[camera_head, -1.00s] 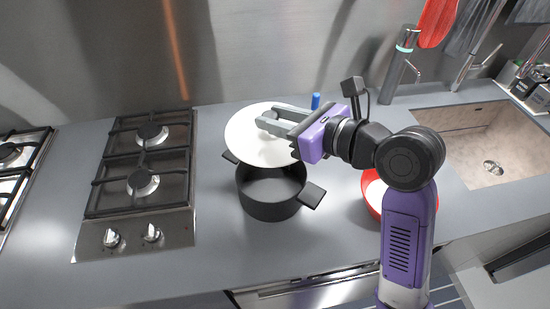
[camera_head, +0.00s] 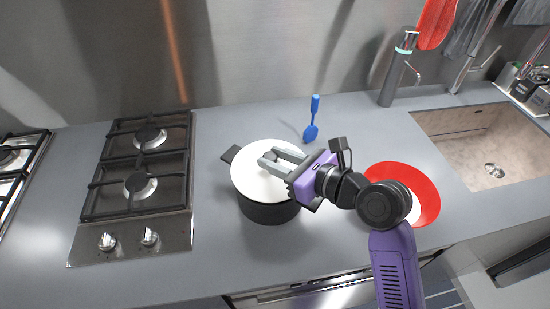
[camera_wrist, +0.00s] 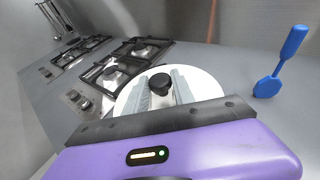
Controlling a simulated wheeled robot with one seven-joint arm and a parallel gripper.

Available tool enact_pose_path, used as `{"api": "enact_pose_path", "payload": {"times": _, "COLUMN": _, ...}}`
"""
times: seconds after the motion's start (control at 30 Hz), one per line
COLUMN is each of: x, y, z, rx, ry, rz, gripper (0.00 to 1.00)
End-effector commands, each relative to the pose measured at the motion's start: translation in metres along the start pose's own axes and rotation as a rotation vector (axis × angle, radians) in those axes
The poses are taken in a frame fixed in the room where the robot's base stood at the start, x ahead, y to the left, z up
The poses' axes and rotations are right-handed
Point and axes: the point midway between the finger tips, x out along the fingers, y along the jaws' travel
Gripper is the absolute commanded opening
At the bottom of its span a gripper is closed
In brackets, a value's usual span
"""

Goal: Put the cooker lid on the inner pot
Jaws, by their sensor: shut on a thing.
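The white cooker lid (camera_head: 258,184) lies over the mouth of the black inner pot (camera_head: 268,211) in the head view. It looks roughly level, and whether it rests fully on the rim I cannot tell. My gripper (camera_head: 271,160) is shut on the lid's dark knob, between its grey fingers. In the wrist view the lid (camera_wrist: 203,84) spreads below my gripper (camera_wrist: 160,92), with the black knob at the fingers. The pot's left handle shows; its right handle is hidden behind my gripper.
A red bowl (camera_head: 425,190) stands to the right, partly behind my arm. A gas hob (camera_head: 140,240) is at left and a sink (camera_head: 480,140) at right. The counter in front of the pot is clear.

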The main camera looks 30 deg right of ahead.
Motion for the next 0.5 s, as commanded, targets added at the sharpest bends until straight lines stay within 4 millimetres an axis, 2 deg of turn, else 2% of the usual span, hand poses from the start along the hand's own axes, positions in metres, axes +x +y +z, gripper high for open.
{"api": "enact_pose_path", "payload": {"times": 0.5, "x": 0.003, "y": 0.0, "z": -0.01, "rx": 0.001, "ry": 0.0, "rz": 0.001, "gripper": 0.0}}
